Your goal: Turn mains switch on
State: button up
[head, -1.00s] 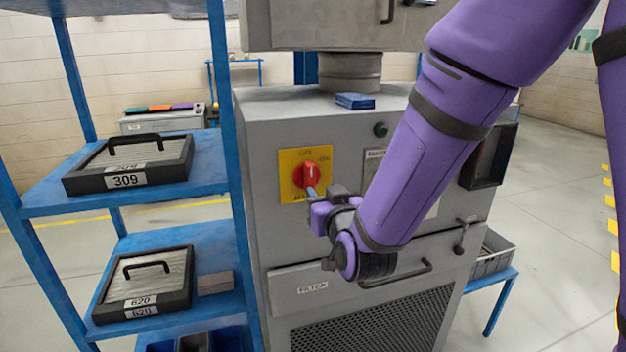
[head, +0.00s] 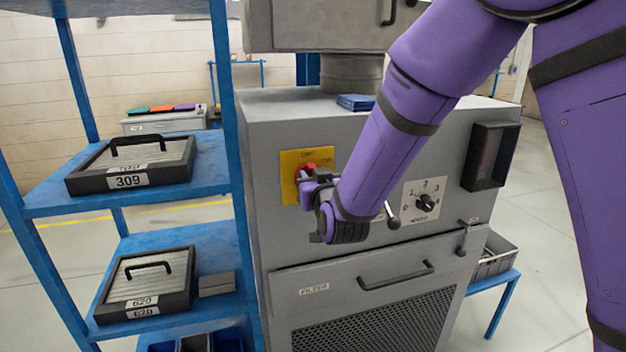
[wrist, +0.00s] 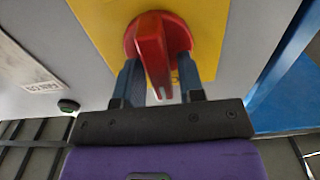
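The mains switch is a red rotary knob (wrist: 153,50) on a yellow plate (head: 291,187) on the front of the grey cabinet. In the head view the knob (head: 307,167) is partly hidden by my gripper (head: 304,176). In the wrist view my gripper (wrist: 158,85) has its two blue fingers on either side of the knob's raised grip, with a gap showing on both sides. The fingers are open and hold nothing. The plate's lettering shows only partly, with "OFF" near its top.
The grey cabinet (head: 380,250) also carries a numbered dial (head: 425,203), a lever (head: 392,216), a filter drawer handle (head: 396,277) and a black box (head: 490,157). A blue shelf (head: 225,180) with numbered filters stands close on the left.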

grip_shut()
jog(key=shift+m, duration=0.4)
jog(key=m, duration=0.3)
jog(key=shift+d, duration=0.25)
jog(key=m, duration=0.3)
jog(key=shift+w+d+f+m, duration=0.1)
jog(key=shift+f+m, duration=0.05)
jog(key=shift+m, duration=0.15)
jog(key=m, duration=0.7)
jog(key=f+m, duration=0.1)
jog(key=m, duration=0.2)
jog(key=shift+d, duration=0.2)
jog(key=shift+m, duration=0.4)
